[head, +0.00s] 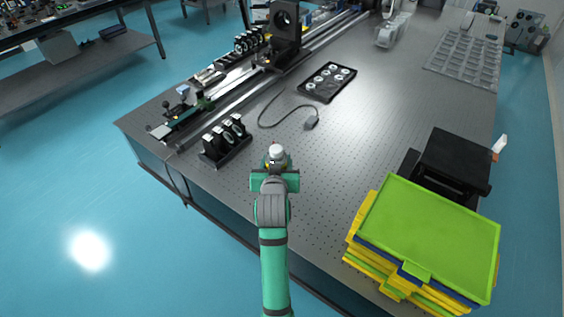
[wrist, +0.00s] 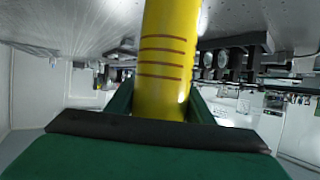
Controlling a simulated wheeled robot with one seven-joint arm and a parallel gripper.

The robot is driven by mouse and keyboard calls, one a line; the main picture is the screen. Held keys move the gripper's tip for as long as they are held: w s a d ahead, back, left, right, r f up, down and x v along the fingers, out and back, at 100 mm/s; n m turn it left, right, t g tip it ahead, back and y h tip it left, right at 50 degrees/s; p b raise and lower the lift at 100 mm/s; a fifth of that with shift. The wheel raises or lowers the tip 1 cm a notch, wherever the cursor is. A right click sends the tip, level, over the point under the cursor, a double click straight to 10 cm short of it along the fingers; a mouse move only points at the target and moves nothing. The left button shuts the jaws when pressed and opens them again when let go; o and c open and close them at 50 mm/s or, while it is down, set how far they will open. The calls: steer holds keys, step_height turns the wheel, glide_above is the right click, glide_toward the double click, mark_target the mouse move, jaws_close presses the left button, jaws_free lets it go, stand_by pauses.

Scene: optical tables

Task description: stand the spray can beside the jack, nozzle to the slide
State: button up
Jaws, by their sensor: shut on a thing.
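The spray can is yellow with dark bands in the wrist view (wrist: 168,60). In the head view only its white top (head: 277,152) and a little of its body show above my gripper (head: 275,172). My gripper is shut around the can's body, with a finger on each side in the wrist view (wrist: 160,108). The can looks roughly upright near the table's front edge; I cannot tell whether it touches the table. The nozzle's direction is too small to read. A black flat-topped block (head: 455,162) at the right may be the jack. A long rail (head: 240,93) at the left may be the slide.
A black holder with several round optics (head: 226,142) stands left of my gripper. A cable with a grey plug (head: 311,123) and a black tray of round parts (head: 327,82) lie beyond. Stacked green, yellow and blue trays (head: 430,235) fill the right front.

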steer(key=f, duration=0.1)
steer(key=w+f, duration=0.1)
steer(key=f, duration=0.2)
steer(key=shift+w+d+f, duration=0.3)
steer(key=shift+d+f, duration=0.05)
steer(key=shift+f, duration=0.15)
steer(key=o, duration=1.3)
steer(key=shift+o, duration=0.2)
